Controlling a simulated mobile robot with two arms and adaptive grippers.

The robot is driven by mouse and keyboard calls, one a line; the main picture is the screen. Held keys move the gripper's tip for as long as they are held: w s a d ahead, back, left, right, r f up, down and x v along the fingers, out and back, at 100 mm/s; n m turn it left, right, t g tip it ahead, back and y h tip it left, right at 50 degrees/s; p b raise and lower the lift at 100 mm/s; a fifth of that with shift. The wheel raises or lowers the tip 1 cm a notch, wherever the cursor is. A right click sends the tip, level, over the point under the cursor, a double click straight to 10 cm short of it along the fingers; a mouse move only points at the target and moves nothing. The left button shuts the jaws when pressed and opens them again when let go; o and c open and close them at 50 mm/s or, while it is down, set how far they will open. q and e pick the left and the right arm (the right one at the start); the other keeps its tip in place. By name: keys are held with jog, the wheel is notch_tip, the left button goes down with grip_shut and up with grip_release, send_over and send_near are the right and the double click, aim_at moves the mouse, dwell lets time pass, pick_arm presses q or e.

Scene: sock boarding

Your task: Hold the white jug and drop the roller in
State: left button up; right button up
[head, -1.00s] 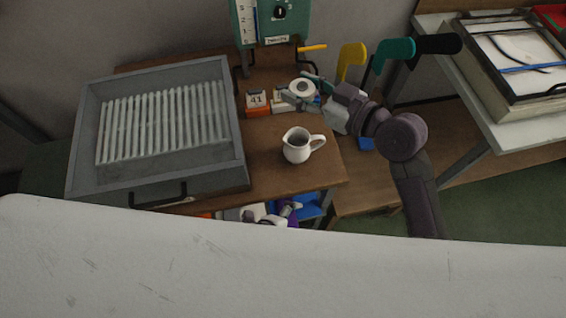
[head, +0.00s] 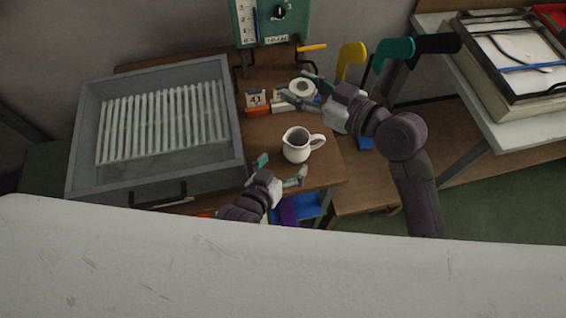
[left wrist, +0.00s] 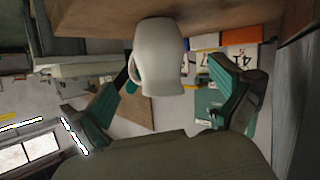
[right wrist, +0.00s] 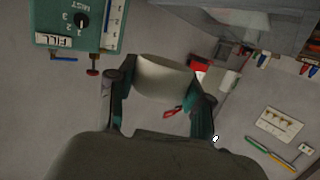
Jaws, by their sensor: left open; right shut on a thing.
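The white jug (head: 296,146) stands upright on the brown table, its handle to the right in the head view. My left gripper (head: 281,168) is open and empty at the table's front edge, just in front of the jug and apart from it. In the left wrist view the jug (left wrist: 158,60) appears upside down between the spread fingers, beyond them. My right gripper (head: 303,92) is shut on the white roller (head: 302,87), behind the jug. The roller (right wrist: 165,76) also shows between the fingers in the right wrist view. The jug's inside looks empty.
A grey tray (head: 238,170) with a ribbed white rack fills the table's left side. A number block (head: 256,102) stands behind the jug. A green machine (head: 270,22) stands at the back. Coloured sock-shaped boards (head: 352,60) stand at the right.

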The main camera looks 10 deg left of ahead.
aim_at(291, 155)
pick_arm(q)
jog(key=x, duration=0.7)
jog(key=shift+w+d, duration=0.1)
jog(key=shift+w, duration=0.05)
jog(key=shift+c, duration=0.3)
jog(key=c, duration=1.3)
jog(key=shift+f, duration=0.1)
pick_arm(e)
notch_tip(291, 155, down, 13)
dwell(0.4)
jog(key=o, duration=1.3)
jog(key=v, duration=1.2)
jog(key=shift+w+d, duration=0.1)
